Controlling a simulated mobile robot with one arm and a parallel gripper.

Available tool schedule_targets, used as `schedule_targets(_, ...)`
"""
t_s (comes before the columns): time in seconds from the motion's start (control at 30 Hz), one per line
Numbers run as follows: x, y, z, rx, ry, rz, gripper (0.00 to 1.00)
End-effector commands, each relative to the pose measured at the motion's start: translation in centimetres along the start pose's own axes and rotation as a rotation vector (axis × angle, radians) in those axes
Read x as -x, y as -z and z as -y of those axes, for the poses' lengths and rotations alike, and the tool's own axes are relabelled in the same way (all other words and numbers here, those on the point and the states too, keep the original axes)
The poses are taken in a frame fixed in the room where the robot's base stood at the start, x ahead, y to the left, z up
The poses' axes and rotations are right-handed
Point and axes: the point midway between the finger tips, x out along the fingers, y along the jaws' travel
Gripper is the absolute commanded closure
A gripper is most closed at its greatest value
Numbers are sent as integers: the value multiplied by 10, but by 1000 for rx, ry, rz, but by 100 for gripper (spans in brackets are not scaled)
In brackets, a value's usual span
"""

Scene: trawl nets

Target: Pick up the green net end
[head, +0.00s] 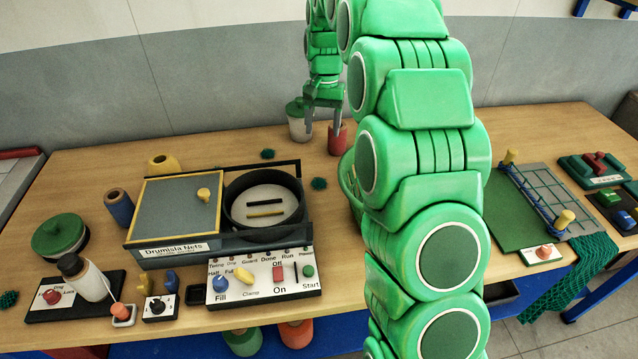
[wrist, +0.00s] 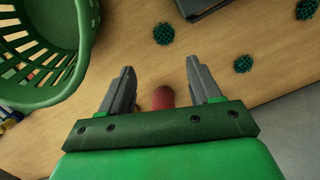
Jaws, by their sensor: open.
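Small dark green net scraps lie loose on the wooden table. In the wrist view one net end (wrist: 163,34) lies beyond my fingertips, roughly in line with the gap between them; a second (wrist: 243,64) lies to the right and a third (wrist: 305,9) at the top right corner. In the head view, net ends show behind the machine (head: 268,153), beside it (head: 319,183) and at the far left (head: 8,298). My gripper (wrist: 160,67) is open, its two grey fingers apart with no net end between them. In the head view it (head: 323,130) hangs over the table's back part.
A red spool (head: 338,139) stands close by my gripper, beside a white jar with green lid (head: 298,122). A green basket (wrist: 40,45) is at the wrist view's upper left. The drum machine (head: 170,250) stands left of centre. A large green net (head: 575,270) drapes over the right edge.

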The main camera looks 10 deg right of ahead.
Motion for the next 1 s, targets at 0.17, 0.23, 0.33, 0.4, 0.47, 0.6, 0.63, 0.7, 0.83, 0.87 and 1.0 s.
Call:
schedule_targets(0.17, -56, 7, 0, 0, -3, 7, 37)
schedule_targets(0.23, -73, 10, 0, 0, -2, 4, 37)
schedule_targets(0.33, -86, 13, 0, 0, 0, 0, 37)
schedule_targets(0.4, -91, 14, 1, 0, 1, -3, 37)
schedule_targets(0.47, -96, 14, 1, 0, 1, -3, 37)
schedule_targets(0.6, -109, 13, 1, 0, 0, 1, 37)
schedule_targets(0.63, -112, 13, 0, 0, 0, 2, 37)
schedule_targets(0.7, -116, 13, 1, 0, 0, 1, 37)
schedule_targets(0.83, -123, 13, 2, 1, 1, 0, 37)
schedule_targets(0.87, -125, 13, 3, 1, 1, -1, 37)
schedule_targets(1.0, -143, 11, 6, 1, 0, 1, 37)
